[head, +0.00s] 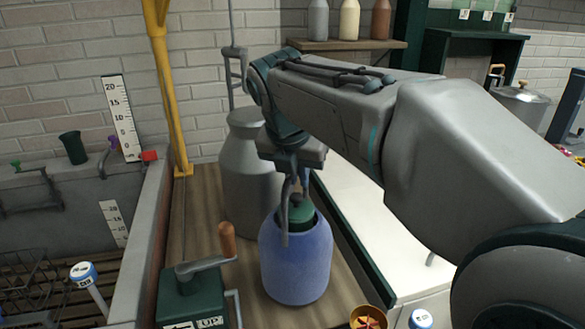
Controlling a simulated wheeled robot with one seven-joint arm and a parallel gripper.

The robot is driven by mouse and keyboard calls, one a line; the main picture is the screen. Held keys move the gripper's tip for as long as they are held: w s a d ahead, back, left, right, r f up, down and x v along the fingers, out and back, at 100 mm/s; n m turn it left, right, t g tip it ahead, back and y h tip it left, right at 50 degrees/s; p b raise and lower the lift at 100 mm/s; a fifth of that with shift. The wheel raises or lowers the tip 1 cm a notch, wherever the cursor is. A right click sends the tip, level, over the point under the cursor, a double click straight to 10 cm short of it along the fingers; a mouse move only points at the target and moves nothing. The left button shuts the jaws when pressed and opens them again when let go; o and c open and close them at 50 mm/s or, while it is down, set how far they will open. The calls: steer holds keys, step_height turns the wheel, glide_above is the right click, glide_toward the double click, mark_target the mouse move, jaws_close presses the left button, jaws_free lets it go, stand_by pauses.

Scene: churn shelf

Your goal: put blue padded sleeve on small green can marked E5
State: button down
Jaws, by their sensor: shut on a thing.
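The blue padded sleeve (296,268) stands upright on the wooden board in the middle of the head view. A small green can (300,212) shows inside its open top, with the sleeve around it. No E5 mark can be read on the can. My gripper (292,222) points down over the sleeve's rim. One finger lies in front of the sleeve's near-left wall, and the other finger is partly hidden near the can. The gripper is shut, seemingly on the sleeve's wall. The sleeve's bottom appears to rest on the board.
A tall grey churn (247,180) stands just behind the sleeve. A green box with a crank (192,295) is at the front left. A yellow post (168,90) rises at the left. A brass bowl (368,318) is at the front right. A white surface (375,240) lies to the right.

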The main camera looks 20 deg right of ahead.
steer(key=shift+f+b, duration=0.3)
steer(key=shift+f, duration=0.4)
steer(key=c, duration=1.4)
jaws_free()
steer(key=p+v, duration=0.2)
steer(key=v, duration=1.2)
steer(key=shift+p, duration=0.3)
steer(key=shift+f, duration=0.1)
